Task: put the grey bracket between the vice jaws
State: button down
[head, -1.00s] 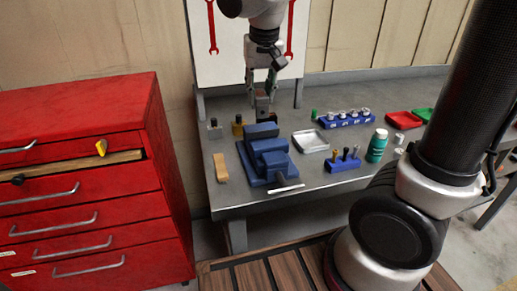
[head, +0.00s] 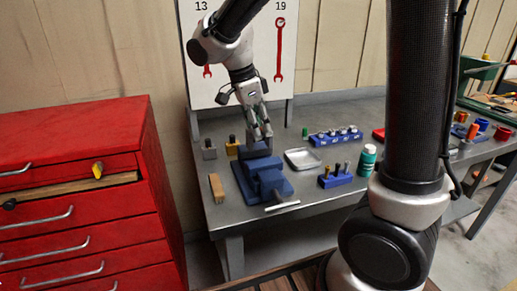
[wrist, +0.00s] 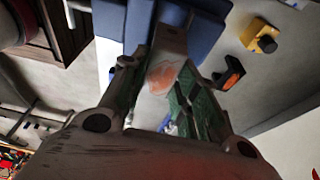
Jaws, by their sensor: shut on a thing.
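The blue vice (head: 268,184) stands on the grey bench, with a pale handle bar (head: 283,206) at its front. My gripper (head: 263,138) points down just above and behind the vice's back end. In the wrist view my gripper (wrist: 172,95) is shut on the grey bracket (wrist: 171,38), which lies between the fingers. An orange patch shows between the fingers too. The blue vice fills the top of the wrist view (wrist: 205,30), close to the bracket. I cannot tell whether the bracket touches the vice. In the head view the fingers largely hide the bracket.
A metal tray (head: 302,159), blue holders (head: 335,181) and a green bottle (head: 367,160) stand to the right.

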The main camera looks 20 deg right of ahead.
jog(key=shift+f, duration=2.6)
jog(key=shift+f, duration=0.1)
jog(key=c, duration=1.1)
grip_release()
